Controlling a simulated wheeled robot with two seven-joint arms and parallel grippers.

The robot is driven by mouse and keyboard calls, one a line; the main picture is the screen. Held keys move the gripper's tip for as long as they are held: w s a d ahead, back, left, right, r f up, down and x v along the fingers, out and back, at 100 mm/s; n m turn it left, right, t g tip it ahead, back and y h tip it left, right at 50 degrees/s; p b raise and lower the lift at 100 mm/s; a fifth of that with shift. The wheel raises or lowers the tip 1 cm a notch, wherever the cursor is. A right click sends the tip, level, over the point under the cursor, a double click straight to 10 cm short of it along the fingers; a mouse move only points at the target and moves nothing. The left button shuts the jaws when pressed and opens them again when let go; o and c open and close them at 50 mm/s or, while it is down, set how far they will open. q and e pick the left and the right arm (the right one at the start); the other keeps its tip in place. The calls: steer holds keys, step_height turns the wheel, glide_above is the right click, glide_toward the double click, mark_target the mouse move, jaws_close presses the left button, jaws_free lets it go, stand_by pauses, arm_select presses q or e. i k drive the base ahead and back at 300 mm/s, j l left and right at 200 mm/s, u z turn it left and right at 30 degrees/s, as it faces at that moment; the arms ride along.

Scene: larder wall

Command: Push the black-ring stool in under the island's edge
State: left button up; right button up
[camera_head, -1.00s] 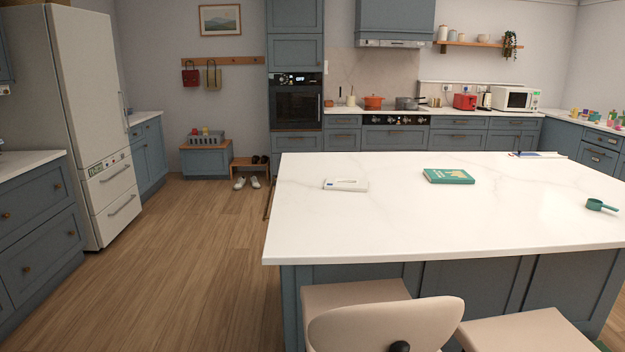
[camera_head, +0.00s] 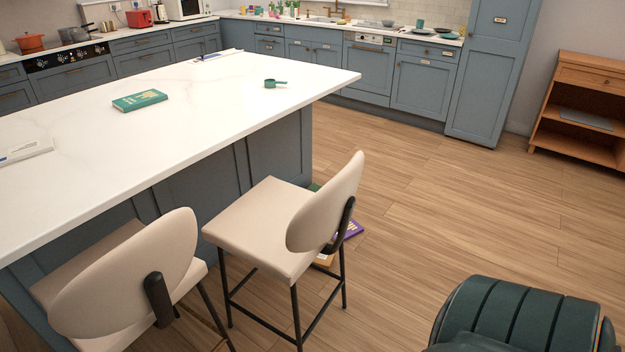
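Two beige stools stand at the island (camera_head: 225,95). The right stool (camera_head: 255,222) has black legs with black footrest bars low between them. Its seat shows whole in front of the island's side, and its rounded back (camera_head: 325,203) faces away from the island. The left stool (camera_head: 130,280) stands beside it, its seat close along the island's side and partly hidden by its own back. A thin brownish bar shows by its legs, so the right stool looks like the black-ring one. Neither of my grippers is in view.
Books (camera_head: 350,228) lie on the floor behind the right stool's legs. A dark green ribbed piece (camera_head: 520,318) fills the bottom right corner. Wooden floor (camera_head: 430,210) is clear to the right, up to a wooden shelf unit (camera_head: 580,110). A green book (camera_head: 140,100) and scoop (camera_head: 275,84) lie on the island.

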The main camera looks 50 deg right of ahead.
mark_target(279, 228)
steer(key=z, duration=1.35)
